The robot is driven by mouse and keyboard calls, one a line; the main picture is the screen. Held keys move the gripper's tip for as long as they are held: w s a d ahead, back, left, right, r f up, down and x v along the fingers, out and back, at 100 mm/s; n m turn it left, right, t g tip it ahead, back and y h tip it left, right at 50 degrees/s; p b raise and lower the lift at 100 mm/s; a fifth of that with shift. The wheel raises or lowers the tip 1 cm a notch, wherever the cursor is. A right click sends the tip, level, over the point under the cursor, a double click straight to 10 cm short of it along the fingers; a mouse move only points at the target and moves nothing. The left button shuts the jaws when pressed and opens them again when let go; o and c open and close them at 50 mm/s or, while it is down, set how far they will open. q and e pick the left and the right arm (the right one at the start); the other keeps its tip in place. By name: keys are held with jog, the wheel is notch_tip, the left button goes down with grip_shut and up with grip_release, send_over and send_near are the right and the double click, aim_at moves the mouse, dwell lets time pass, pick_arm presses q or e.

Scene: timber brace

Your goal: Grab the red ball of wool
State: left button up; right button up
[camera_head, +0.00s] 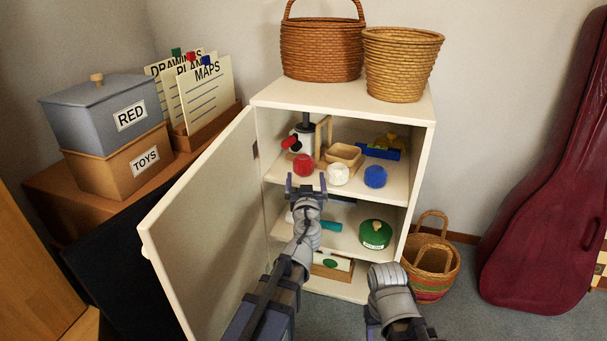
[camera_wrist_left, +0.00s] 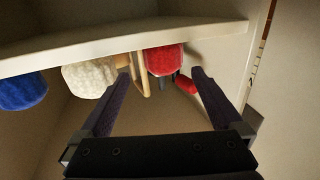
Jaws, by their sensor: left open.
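The red ball of wool (camera_head: 303,166) sits at the front of the cabinet's upper shelf, left of a white ball (camera_head: 338,174) and a blue ball (camera_head: 375,176). My left gripper (camera_head: 306,181) is open and just in front of and below the red ball. In the left wrist view the red ball (camera_wrist_left: 165,60) shows beyond and between the open fingertips (camera_wrist_left: 160,72), with nothing held. The white ball (camera_wrist_left: 90,77) is beside one finger there. My right arm shows low in the head view, but its fingers cannot be made out.
The cabinet (camera_head: 421,128) has its door (camera_head: 205,230) open on the left. Behind the balls stand a wooden tray (camera_head: 343,153), a blue object (camera_head: 380,151) and a red-and-white device (camera_head: 302,138). A green round container (camera_head: 375,233) sits on the lower shelf.

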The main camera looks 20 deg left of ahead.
aim_at(304, 167)
pick_arm(q)
jog(key=shift+w, duration=0.1)
jog(key=shift+a+r+x, duration=0.15)
jog(key=shift+x, duration=1.8)
jog(key=shift+a+r+x, duration=0.1)
jog(key=shift+a+x, duration=0.05)
jog(key=shift+x, duration=1.8)
jog(key=c, duration=1.2)
jog(key=shift+r+p, duration=0.15)
jog(key=shift+p, duration=0.25)
jog(key=shift+c, duration=0.2)
